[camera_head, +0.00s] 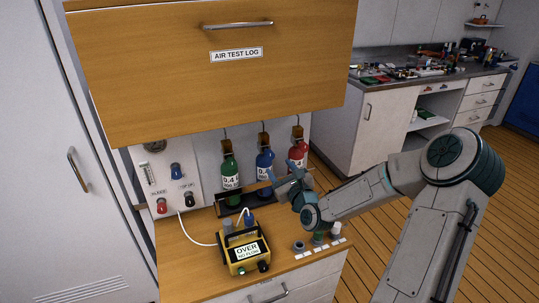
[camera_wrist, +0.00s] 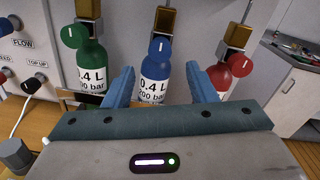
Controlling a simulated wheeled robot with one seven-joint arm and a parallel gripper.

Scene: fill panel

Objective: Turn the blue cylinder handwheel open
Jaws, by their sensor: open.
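The blue cylinder (camera_head: 264,160) stands between the green cylinder (camera_head: 229,168) and the red cylinder (camera_head: 298,152) on the counter. In the wrist view the blue cylinder (camera_wrist: 154,92) has a white label. Its round blue handwheel (camera_wrist: 160,48) faces the camera with a white, nearly upright mark. My gripper (camera_head: 284,178) is in front of the cylinders. In the wrist view my gripper (camera_wrist: 160,70) is open and empty, with one blue finger on either side of the blue cylinder. The handwheel appears just beyond the fingertips; contact is not visible.
The green handwheel (camera_wrist: 74,36) and red handwheel (camera_wrist: 240,66) flank the blue one. A valve panel (camera_head: 168,180) is at left. A yellow meter (camera_head: 243,250) reading "OVER" sits on the counter. A wooden cabinet (camera_head: 170,60) overhangs the cylinders.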

